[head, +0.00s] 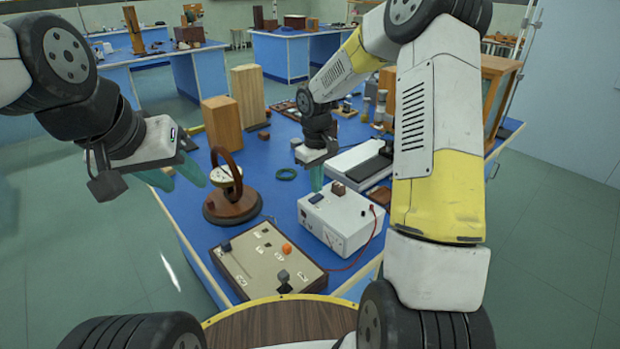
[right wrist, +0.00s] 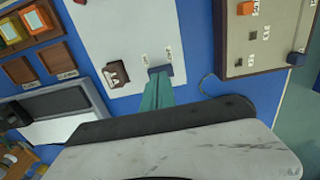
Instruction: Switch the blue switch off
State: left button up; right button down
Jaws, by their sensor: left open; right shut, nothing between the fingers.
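A white box (head: 345,215) on the blue bench has a blue switch (head: 316,198) and a brown switch (head: 338,187) on top. In the right wrist view the blue switch (right wrist: 160,71) is at the tips of my right gripper (right wrist: 157,88), with the brown switch (right wrist: 116,73) to its left. My right gripper (head: 316,178) is shut and empty, pointing down just above the blue switch; I cannot tell whether it touches. The labels beside the switch are too small to read. My left gripper (head: 178,176) is open and empty, left of the bench things.
A beige board (head: 262,268) with a dark blue knob (head: 226,247) and an orange knob (head: 287,249) lies in front. A round-based instrument (head: 232,205) stands left of the box. A white device (head: 350,163) lies behind it. Wooden blocks (head: 221,125) stand further back.

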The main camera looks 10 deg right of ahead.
aim_at(313, 199)
notch_tip(313, 199, up, 12)
jog(key=a, duration=0.1)
jog(key=shift+s+f, duration=0.15)
jog(key=shift+s, duration=0.05)
jog(key=s+d+r+m+t, duration=0.2)
jog(key=s+r+t, duration=0.1)
jog(key=s+r, duration=0.75)
jog(key=s+d+m+t+y, duration=0.1)
jog(key=s+m+t+y, duration=0.1)
jog(key=s, duration=1.3)
jog(key=shift+d+m+t, duration=0.2)
jog(key=shift+m+t, duration=0.4)
jog(key=shift+m, duration=0.4)
jog(key=shift+f, duration=0.1)
